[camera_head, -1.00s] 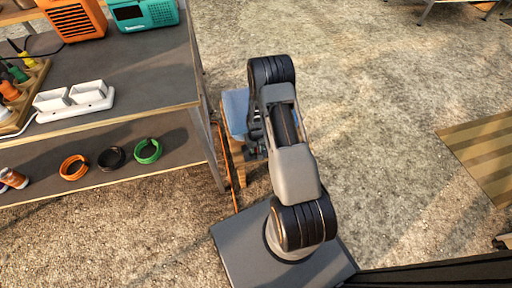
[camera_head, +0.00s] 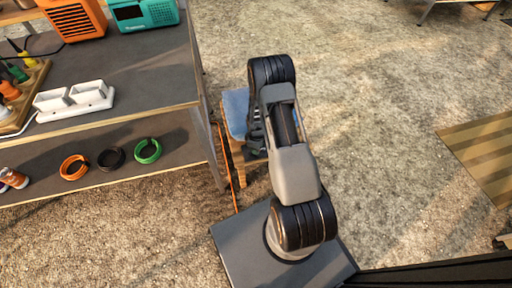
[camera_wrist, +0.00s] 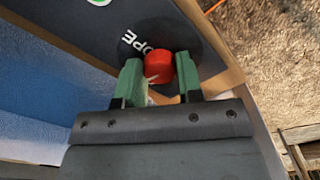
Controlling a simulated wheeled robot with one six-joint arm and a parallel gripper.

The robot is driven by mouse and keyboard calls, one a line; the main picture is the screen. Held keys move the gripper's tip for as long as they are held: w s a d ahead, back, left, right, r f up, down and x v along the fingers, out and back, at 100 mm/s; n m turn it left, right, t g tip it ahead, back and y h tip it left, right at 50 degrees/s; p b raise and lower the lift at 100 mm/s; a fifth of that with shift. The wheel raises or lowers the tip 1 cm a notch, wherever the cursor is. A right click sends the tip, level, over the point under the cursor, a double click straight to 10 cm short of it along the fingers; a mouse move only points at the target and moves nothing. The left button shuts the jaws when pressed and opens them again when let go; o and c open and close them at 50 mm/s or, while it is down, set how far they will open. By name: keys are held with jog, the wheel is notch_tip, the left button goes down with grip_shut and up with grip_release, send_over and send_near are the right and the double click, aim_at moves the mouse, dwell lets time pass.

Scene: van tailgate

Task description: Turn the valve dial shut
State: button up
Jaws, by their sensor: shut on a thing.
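In the wrist view, a red valve dial (camera_wrist: 159,67) sits on a round black plate (camera_wrist: 188,37) with white lettering. The letters "OPE" show at the plate's upper left; the rest of the word is not visible. A pale mark shows on the dial's lower left, partly hidden. My gripper (camera_wrist: 158,78) has green fingertips, one on each side of the dial, and is shut on it. In the head view my arm hides the dial and the fingertips, beside a small blue-topped wooden stand (camera_head: 235,108).
A workbench (camera_head: 150,82) with a lower shelf stands left of my arm, its corner leg close to the stand. An orange cable (camera_head: 229,170) runs down between them. Open gravel lies to the right, with a striped mat (camera_head: 485,150) further off.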

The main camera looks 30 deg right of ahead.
jog(key=shift+w+n, duration=0.1)
jog(key=shift+n, duration=0.8)
jog(key=o, duration=0.9)
jog(key=shift+r, duration=0.15)
notch_tip(320, 180, up, 14)
jog(key=p, duration=0.4)
jog(key=shift+f+p, duration=0.2)
jog(key=shift+p, duration=0.1)
